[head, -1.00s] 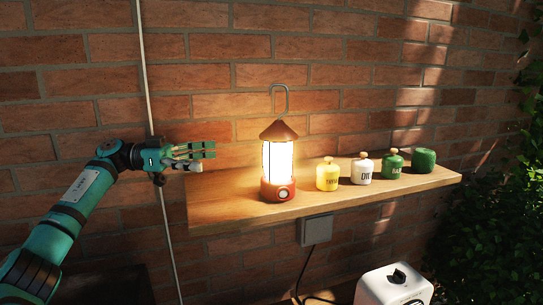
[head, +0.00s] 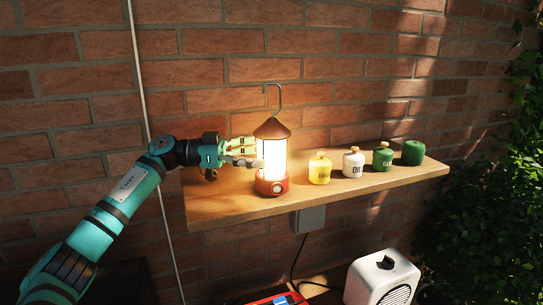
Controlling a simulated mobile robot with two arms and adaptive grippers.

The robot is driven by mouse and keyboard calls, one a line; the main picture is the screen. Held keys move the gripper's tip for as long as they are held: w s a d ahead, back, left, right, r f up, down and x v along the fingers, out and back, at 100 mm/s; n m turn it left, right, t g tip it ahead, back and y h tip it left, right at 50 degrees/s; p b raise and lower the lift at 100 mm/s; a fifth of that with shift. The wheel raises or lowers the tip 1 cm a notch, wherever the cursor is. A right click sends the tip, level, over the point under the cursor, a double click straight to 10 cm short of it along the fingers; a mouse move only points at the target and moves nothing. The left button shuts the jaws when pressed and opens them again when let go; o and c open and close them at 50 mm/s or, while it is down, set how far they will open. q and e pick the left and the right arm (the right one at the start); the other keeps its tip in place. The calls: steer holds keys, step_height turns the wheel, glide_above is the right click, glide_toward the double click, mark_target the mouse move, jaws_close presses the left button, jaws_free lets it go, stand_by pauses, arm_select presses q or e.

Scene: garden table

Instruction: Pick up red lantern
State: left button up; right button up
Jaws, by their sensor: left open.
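The red lantern (head: 272,187) stands upright and lit on the wooden shelf (head: 221,206). It has a brown conical top, a bright body, a red base with a round knob, and a metal hook handle on top. My left gripper (head: 248,154) is open at the lantern's left side, level with its glowing body. Its fingers point right and their tips reach the lantern's left edge; the glare hides whether they touch it. My right gripper is not in view.
To the right on the shelf stand a yellow jar (head: 320,170), a white jar (head: 353,163), a green jar (head: 382,157) and a green round object (head: 412,152). A brick wall is close behind. Below are a grey box (head: 308,218) and a white appliance (head: 381,279).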

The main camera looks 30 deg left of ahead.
mark_target(273, 152)
arm_select(q)
steer(key=x, duration=0.3)
steer(key=shift+w+d+p, duration=0.2)
steer(key=shift+d+p, duration=0.15)
steer(key=shift+p, duration=0.05)
steer(key=shift+s+a, duration=0.1)
steer(key=shift+c, duration=1.3)
steer(key=c, duration=1.3)
steer(key=shift+r, duration=0.1)
steer(key=shift+c, duration=0.5)
